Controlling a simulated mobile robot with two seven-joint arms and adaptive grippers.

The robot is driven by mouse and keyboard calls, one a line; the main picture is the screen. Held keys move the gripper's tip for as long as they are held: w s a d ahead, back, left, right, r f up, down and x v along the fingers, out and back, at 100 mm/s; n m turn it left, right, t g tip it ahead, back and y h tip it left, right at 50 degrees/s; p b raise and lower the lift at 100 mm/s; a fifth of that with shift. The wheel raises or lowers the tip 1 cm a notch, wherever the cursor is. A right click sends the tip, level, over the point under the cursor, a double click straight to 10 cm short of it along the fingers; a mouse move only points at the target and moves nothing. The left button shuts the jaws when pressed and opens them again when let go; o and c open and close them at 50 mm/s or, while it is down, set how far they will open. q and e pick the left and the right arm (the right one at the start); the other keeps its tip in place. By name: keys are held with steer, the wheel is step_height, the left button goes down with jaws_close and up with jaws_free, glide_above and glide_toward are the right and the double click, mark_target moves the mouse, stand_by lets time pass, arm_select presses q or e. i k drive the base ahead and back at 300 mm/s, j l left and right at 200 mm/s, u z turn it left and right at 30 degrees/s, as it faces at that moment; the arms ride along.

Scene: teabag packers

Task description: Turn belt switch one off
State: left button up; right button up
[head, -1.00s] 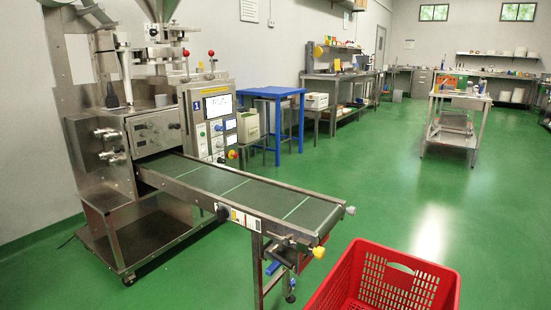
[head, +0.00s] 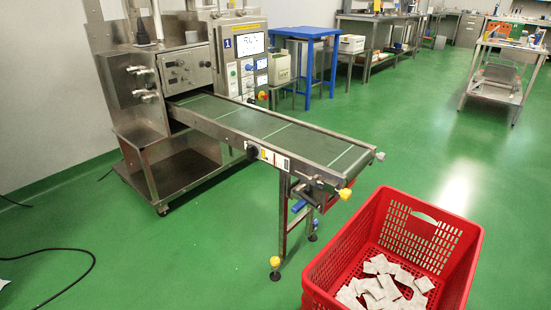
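The packing machine (head: 185,72) stands at the left, with a blue label "1" (head: 227,43) on its control panel (head: 240,72). Its conveyor belt (head: 268,126) runs out toward the lower right. A black rotary knob (head: 252,153) sits on the near side rail of the conveyor, beside a white and yellow label plate (head: 273,159). It looks like the belt switch, but its setting is too small to read. The panel also carries small buttons and a red and yellow knob (head: 263,96). Neither of my grippers is in view.
A red crate (head: 463,262) with several white teabags (head: 385,286) stands below the belt's end. A yellow-tipped conveyor foot (head: 275,262) and a black cable (head: 78,275) are on the floor. A blue table (head: 306,33) stands behind.

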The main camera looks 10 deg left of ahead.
mark_target(253, 150)
steer(key=i+j+z, duration=0.1)
steer(key=j+z, duration=0.25)
steer(key=z, duration=0.15)
steer(key=j+z, duration=0.3)
steer(key=z, duration=0.15)
